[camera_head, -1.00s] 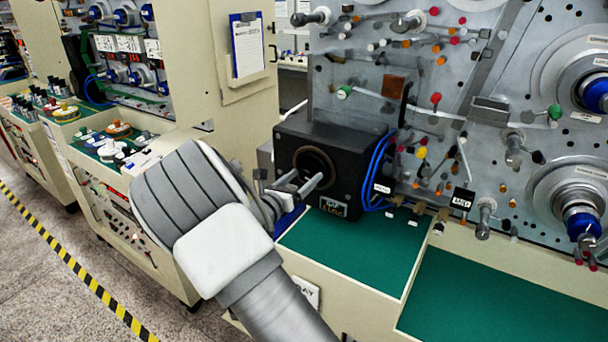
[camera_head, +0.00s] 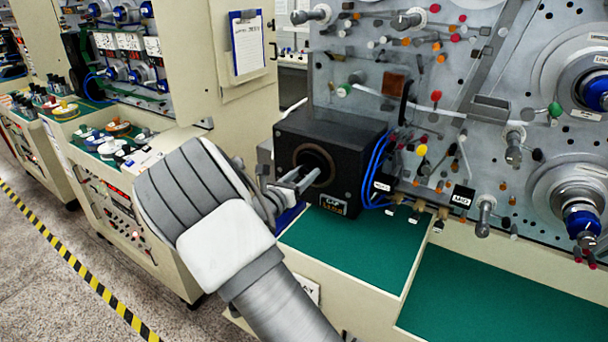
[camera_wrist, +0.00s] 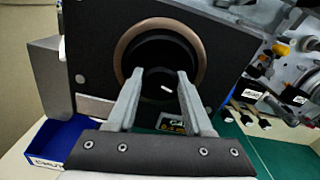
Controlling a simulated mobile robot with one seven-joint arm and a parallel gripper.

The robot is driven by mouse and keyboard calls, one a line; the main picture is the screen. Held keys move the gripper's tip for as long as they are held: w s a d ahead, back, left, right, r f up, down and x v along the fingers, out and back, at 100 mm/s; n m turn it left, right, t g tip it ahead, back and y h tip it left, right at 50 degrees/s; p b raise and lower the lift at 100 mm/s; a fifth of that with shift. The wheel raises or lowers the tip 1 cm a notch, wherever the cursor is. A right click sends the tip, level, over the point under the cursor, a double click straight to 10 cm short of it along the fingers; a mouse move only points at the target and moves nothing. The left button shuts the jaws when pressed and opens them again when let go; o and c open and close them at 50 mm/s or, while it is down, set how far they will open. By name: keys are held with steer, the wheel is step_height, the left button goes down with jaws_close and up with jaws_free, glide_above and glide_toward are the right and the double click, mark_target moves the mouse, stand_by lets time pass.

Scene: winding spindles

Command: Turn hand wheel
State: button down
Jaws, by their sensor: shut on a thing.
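The hand wheel (camera_head: 316,163) is a round dark wheel with a brownish rim on the face of a black box (camera_head: 345,148). In the wrist view the wheel's rim (camera_wrist: 122,52) surrounds a dark hub with a small white mark. My gripper (camera_head: 303,178) reaches the wheel from the left. In the wrist view my gripper (camera_wrist: 160,82) has its two fingers at the lower part of the wheel, one on each side of the dark hub. They are shut on the hand wheel's middle part; the exact contact is hard to see.
A green work surface (camera_head: 350,245) lies below the box. Blue cables (camera_head: 377,165) run along the box's right side. A panel (camera_head: 450,70) with several pegs and spindles stands to the right. A blue tray (camera_wrist: 55,140) is at the lower left in the wrist view.

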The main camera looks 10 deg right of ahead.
steer(key=shift+f+b, duration=0.1)
steer(key=shift+b, duration=0.25)
steer(key=shift+f+m+b, duration=0.15)
steer(key=shift+m+b, duration=0.55)
steer(key=shift+b, duration=0.1)
steer(key=m+b, duration=1.9)
steer(key=b, duration=1.3)
steer(key=shift+s+b, duration=0.1)
steer(key=shift+b, duration=0.2)
steer(key=shift+m, duration=0.3)
steer(key=shift+c, duration=1.5)
jaws_free()
steer(key=shift+r, duration=0.2)
